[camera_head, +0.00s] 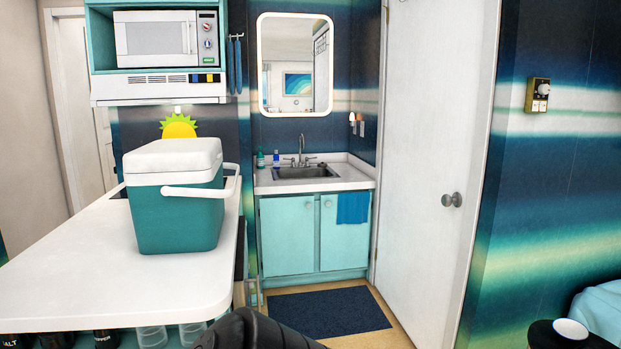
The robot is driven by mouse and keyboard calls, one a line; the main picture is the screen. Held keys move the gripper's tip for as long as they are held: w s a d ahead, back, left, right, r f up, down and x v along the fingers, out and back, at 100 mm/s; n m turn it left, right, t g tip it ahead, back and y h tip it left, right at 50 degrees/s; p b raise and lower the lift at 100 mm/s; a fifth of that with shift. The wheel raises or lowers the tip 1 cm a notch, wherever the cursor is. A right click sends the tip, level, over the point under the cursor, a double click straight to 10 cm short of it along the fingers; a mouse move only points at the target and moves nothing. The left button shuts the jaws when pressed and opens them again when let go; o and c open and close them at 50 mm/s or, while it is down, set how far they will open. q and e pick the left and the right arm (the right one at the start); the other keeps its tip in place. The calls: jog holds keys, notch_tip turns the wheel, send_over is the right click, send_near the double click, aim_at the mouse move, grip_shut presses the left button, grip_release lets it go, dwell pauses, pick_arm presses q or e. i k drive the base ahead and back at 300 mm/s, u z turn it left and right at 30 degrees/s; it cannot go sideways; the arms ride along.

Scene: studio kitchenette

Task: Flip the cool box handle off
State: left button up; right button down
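The cool box (178,217) stands upright on the white counter (60,285) at the left. It has a teal body and a white lid (172,158), which is closed. Its white handle (200,192) sticks out around the right side of the box, below the lid's edge. Neither gripper can be made out. A black rounded part, probably mine, shows at the bottom edge, left of the middle. Nothing is seen touching the box or its handle.
A microwave (155,38) sits above the counter's far end. A sink (305,172) and teal cabinet (288,235) stand behind. A dark mat (328,312) lies on the floor. Bottles and glasses (152,336) sit under the counter. A white door (435,150) is at the right.

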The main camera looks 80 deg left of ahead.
aim_at(172, 191)
jog(key=u, duration=3.05)
jog(key=i, duration=1)
jog(key=u, duration=2.55)
jog(key=k, duration=1.15)
jog(key=z, duration=1.25)
jog(key=i, duration=0.5)
jog(key=z, duration=0.1)
